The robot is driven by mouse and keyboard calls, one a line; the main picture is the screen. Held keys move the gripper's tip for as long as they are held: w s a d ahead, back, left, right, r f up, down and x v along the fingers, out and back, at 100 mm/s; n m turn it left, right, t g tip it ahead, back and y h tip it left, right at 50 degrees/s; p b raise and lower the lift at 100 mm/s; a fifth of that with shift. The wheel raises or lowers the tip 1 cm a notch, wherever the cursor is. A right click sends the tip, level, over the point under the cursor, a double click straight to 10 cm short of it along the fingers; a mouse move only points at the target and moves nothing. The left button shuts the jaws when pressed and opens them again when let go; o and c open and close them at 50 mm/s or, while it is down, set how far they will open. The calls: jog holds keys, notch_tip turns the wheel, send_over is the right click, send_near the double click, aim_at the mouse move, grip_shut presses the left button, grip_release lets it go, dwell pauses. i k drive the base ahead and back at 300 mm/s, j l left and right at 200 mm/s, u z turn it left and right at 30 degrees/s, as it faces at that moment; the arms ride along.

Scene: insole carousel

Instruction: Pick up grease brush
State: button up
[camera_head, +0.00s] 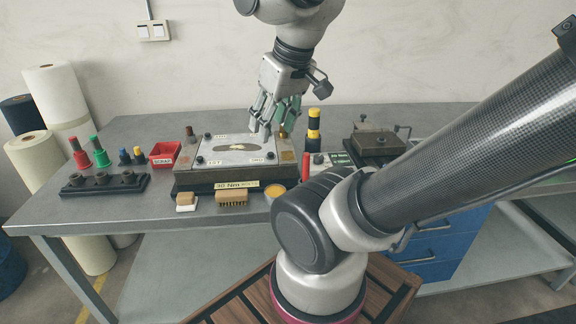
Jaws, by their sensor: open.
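My gripper (262,120) points down over the right part of the fixture plate (222,152), fingers apart, and nothing shows between them. I cannot tell which of these, if either, is the grease brush. An open tin with yellow content (275,190) stands right of the block brush, partly hidden by my arm. My gripper is above and behind these items, apart from them.
A black rack (104,186), red and green tools (99,152) and a red scrap bin (164,152) stand left. A yellow-black tool (314,125) and a metal block device (377,142) stand right. The table's front left (70,215) is clear.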

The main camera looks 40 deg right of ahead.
aim_at(306, 163)
jog(key=z, duration=1.2)
